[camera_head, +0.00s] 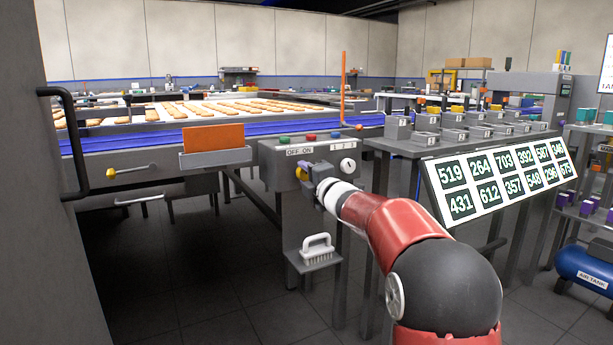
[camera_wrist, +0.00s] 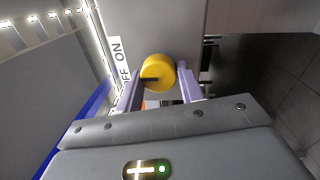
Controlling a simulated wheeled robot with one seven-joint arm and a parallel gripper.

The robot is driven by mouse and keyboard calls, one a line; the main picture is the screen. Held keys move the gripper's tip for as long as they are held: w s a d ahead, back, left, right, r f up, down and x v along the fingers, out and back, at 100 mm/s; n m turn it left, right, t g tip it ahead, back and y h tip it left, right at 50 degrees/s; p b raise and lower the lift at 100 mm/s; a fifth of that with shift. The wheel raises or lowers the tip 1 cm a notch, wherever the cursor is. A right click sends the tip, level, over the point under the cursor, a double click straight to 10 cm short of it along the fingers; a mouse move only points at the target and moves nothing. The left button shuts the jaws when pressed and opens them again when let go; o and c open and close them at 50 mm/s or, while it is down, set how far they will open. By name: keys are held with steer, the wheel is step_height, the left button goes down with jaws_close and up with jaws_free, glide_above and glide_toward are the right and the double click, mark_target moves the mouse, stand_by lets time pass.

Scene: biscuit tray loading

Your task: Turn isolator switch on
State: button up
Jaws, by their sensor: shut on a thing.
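The isolator switch is a round yellow knob (camera_wrist: 157,72) with a dark slot, on a grey control box (camera_head: 268,158) labelled OFF and ON. In the head view the knob (camera_head: 301,173) shows just beyond the end of my arm, on the box's front. My gripper (camera_wrist: 159,88) is shut on the knob, with one finger on each side of it. The OFF ON label (camera_wrist: 119,62) stands beside the knob in the wrist view, partly hidden by a finger. In the head view my arm hides most of my fingers.
The box also bears green and red buttons (camera_head: 310,137) and a white dial (camera_head: 347,166). A white-handled brush (camera_head: 318,248) sits on a small shelf below. A biscuit conveyor (camera_head: 120,140) lies left. A number board (camera_head: 505,182) stands right. A grey door edge (camera_head: 50,200) is at far left.

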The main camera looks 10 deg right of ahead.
steer(key=shift+f, duration=0.1)
steer(key=o, duration=1)
steer(key=shift+b+v, duration=0.5)
steer(key=shift+v, duration=3.45)
steer(key=s+d+m+g+h+p, duration=0.35)
steer(key=s+m+h, duration=0.45)
steer(key=s+m, duration=0.7)
steer(key=s+a+f+m+g+p, duration=0.1)
steer(key=s+a+f+m+g, duration=0.1)
steer(key=s, duration=0.6)
steer(key=s+a+f+m+g+y+p, duration=0.1)
steer(key=s+f+m+g, duration=0.2)
steer(key=s+f, duration=0.3)
steer(key=s+a+f+m+g+y+p, duration=0.1)
steer(key=s+a+f+m+g, duration=0.1)
steer(key=s, duration=1)
steer(key=shift+s+a+f+m+g, duration=0.15)
steer(key=shift+f+m+g, duration=0.25)
steer(key=shift+f, duration=0.3)
steer(key=shift+s+a+f+m+g, duration=0.1)
steer(key=shift+a+f+m+g, duration=0.1)
steer(key=shift+f+g, duration=0.35)
